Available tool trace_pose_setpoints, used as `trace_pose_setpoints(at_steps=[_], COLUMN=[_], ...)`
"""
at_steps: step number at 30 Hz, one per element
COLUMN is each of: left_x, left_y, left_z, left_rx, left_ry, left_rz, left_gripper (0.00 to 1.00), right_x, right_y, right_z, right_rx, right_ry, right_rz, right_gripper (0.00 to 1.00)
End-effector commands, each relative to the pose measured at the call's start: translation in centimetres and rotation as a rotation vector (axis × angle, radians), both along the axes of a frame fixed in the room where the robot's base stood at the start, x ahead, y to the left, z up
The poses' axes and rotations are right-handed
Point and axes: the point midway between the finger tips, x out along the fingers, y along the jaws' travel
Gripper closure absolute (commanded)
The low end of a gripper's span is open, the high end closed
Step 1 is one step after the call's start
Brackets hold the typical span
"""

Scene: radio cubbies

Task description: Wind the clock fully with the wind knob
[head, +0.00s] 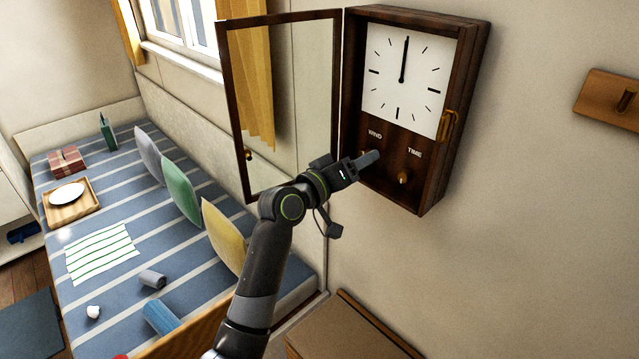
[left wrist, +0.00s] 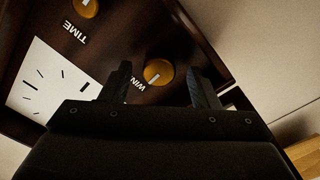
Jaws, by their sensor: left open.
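The clock (head: 448,170) is a dark wooden wall case with a white square dial (head: 405,75); both hands point to the top. Its glass door (head: 238,110) stands open to the left. The wind knob (left wrist: 158,72) is a round brass knob beside the WIND label; in the head view my gripper mostly hides it. The time knob (head: 404,178) shows to its right and also in the left wrist view (left wrist: 86,8). My left gripper (head: 372,158) is open at the wind knob, its fingers on either side of it. I cannot tell whether they touch it.
A brass latch (head: 449,125) sits on the case's right edge. A wooden wall piece (head: 608,98) is at the far right. A striped bed (head: 110,260) with pillows and small items is at left. A brown cabinet top (head: 345,330) is below the clock.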

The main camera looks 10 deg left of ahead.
Motion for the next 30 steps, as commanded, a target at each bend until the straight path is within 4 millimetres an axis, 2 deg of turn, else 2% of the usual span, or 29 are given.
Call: trace_pose_setpoints(at_steps=[21,30], left_x=[-10.8,-13.0], left_y=[7.9,9.4], left_z=[-0.2,-0.1], left_rx=[0.006,0.002], left_ry=[-0.001,0.001], left_rz=[0.002,0.001], left_gripper=[0.45,0.45], right_x=[0.0,0.0], right_y=[0.0,0.0], right_z=[-1.6,-1.8], right_rx=[0.000,0.000], right_ry=[0.000,0.000], right_rz=[0.000,0.000], right_gripper=[0.64,0.64])
